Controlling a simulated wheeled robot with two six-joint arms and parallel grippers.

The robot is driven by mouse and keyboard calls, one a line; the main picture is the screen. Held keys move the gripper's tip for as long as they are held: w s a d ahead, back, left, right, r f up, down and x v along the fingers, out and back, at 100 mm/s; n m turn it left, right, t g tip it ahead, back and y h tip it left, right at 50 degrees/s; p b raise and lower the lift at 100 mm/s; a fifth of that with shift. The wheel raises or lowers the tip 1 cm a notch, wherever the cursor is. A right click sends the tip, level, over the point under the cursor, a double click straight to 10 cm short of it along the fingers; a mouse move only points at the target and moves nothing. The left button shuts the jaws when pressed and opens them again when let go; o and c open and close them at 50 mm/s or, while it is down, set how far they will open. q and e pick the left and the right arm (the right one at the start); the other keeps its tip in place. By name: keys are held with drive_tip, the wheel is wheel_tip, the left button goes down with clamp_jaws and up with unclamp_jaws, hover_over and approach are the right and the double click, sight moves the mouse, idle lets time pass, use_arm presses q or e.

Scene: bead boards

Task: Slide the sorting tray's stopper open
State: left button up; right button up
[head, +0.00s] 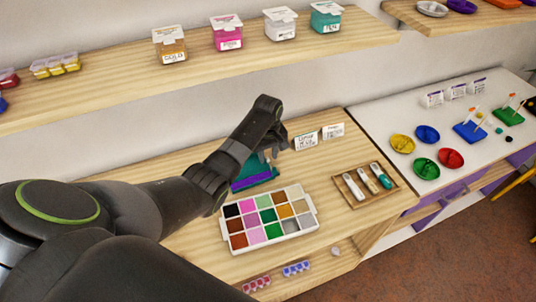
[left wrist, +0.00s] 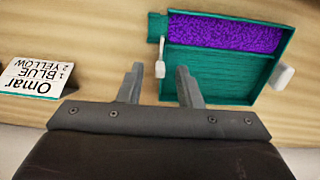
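The sorting tray (left wrist: 225,68) is teal with purple beads heaped along its far side in the left wrist view. It also shows in the head view (head: 255,181), partly hidden by my left arm. A thin white tab (left wrist: 160,62), seemingly the stopper, stands at the tray's left edge near a short teal spout (left wrist: 157,26). A white block (left wrist: 283,76) sticks out at the tray's right edge. My left gripper (left wrist: 160,70) is open, with one finger on each side of the white tab in this view. Contact cannot be told. My right gripper is not in view.
A name card (left wrist: 37,79) stands left of the gripper. A white compartment tray (head: 268,250) of coloured beads sits in front of the sorting tray. A wooden tray (head: 345,204) with tubes lies to the right. A shelf (head: 200,78) with labelled jars hangs above.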

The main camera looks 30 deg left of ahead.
sight(268, 158)
use_arm(q)
wheel_tip(268, 158, up, 7)
drive_tip(key=shift+r+b, duration=0.15)
drive_tip(key=shift+b, duration=0.45)
